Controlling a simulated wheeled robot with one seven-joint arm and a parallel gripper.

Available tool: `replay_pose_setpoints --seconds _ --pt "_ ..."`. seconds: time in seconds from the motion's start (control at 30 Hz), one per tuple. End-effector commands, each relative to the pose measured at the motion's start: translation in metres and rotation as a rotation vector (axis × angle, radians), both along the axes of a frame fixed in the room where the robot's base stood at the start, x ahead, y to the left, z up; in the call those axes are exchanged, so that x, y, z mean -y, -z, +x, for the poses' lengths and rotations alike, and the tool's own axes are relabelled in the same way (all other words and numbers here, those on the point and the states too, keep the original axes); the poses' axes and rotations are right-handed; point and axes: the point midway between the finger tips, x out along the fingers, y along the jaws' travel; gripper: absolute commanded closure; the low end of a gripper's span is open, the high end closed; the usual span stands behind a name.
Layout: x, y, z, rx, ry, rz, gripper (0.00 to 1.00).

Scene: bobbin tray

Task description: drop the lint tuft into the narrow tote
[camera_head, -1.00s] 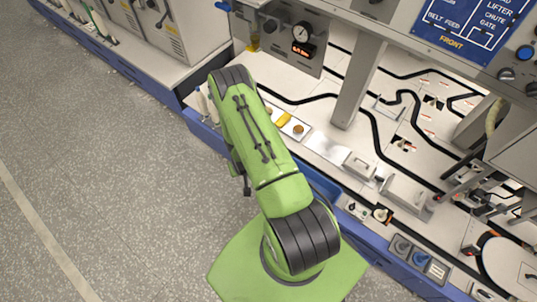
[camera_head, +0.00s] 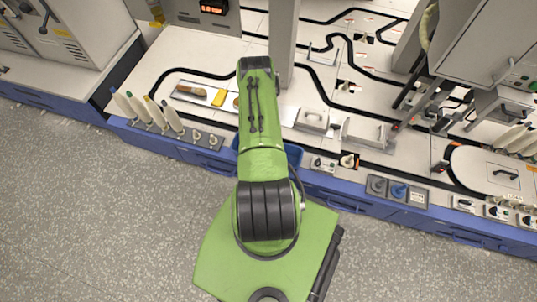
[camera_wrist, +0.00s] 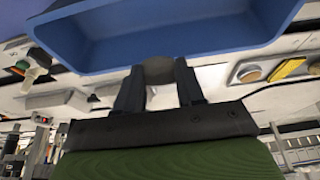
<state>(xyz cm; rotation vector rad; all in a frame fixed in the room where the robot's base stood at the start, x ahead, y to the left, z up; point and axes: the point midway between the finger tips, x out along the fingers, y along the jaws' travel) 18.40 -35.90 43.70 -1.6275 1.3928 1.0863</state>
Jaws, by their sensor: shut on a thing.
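My gripper (camera_wrist: 160,90) shows in the wrist view with its two dark fingers shut on a small grey-brown lump, the lint tuft (camera_wrist: 159,70). A blue open-topped tote (camera_wrist: 105,57), which looks like the narrow tote, fills the top of the wrist view, just beyond the fingertips. The tuft appears close to its rim; I cannot tell whether they touch. In the head view the tote (camera_head: 295,154) shows at the bench's front edge, partly hidden behind my green arm. My gripper and the tuft are hidden by the arm there.
A tray with a brush (camera_head: 191,90), a yellow block (camera_head: 219,98) and a round brown item (camera_wrist: 250,75) lies beside the arm. Metal covers (camera_head: 312,121) and a grey post (camera_head: 284,40) stand on the right and behind. The floor in front is clear.

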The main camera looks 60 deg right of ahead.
Motion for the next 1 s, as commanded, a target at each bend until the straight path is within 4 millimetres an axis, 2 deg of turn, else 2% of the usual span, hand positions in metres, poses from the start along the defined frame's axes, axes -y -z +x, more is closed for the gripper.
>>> replay_pose_setpoints --seconds 0.03,0.17,0.47,0.5,0.67,0.9,1.0 --pt "-0.001 0.015 0.0 -0.001 0.0 0.002 0.9" --pt "0.0 0.031 0.0 -0.001 -0.001 0.001 0.9" --pt "0.0 0.033 0.0 -0.001 -0.002 0.0 0.9" --pt "0.0 0.033 0.0 -0.001 -0.002 0.0 0.56" --pt "0.0 0.033 0.0 -0.001 -0.002 0.0 0.32" --pt "-0.001 0.032 0.0 -0.001 -0.002 0.001 0.32" --pt "-0.003 0.025 0.0 -0.001 -0.003 0.002 0.32"
